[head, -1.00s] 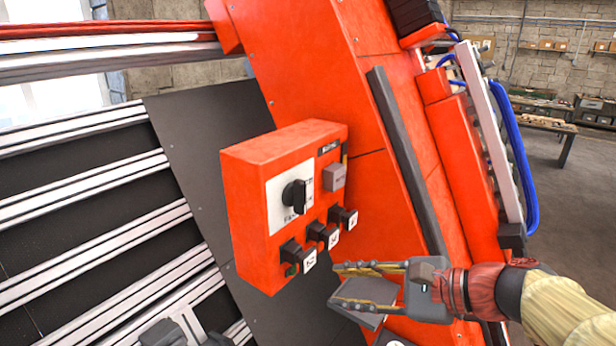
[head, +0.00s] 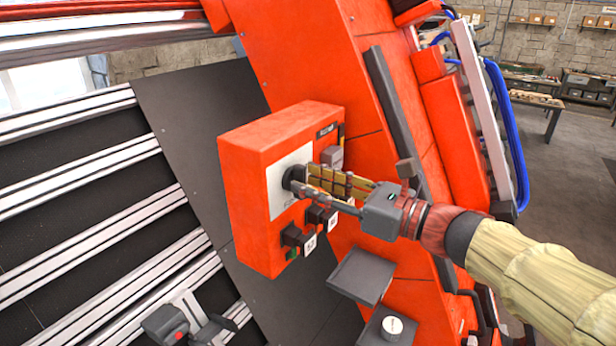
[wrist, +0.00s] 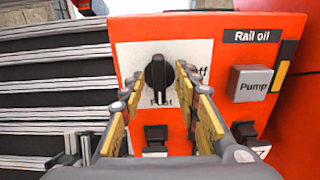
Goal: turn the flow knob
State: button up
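The flow knob, a black rotary knob (wrist: 158,78), sits on a white label plate on the front of a red control box (head: 247,190). In the wrist view its grip bar stands upright. The lettering around it is partly hidden, with "ff" showing at its right. My gripper (head: 300,183) is at the knob, seen from the right in the head view. In the wrist view my gripper (wrist: 160,80) is open, one finger on each side of the knob, with small gaps. In the head view the fingers cover part of the knob.
A grey "Pump" button (wrist: 250,83) is right of the knob, under a "Rail oil" sign (wrist: 253,36). Black switches (head: 293,236) line the box below the knob. A grey plate (head: 361,275) and a white-topped dial (head: 392,325) are beneath my gripper.

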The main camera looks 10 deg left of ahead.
jog(key=shift+w+a, duration=0.2)
jog(key=shift+a, duration=0.5)
jog(key=c, duration=0.3)
grip_shut()
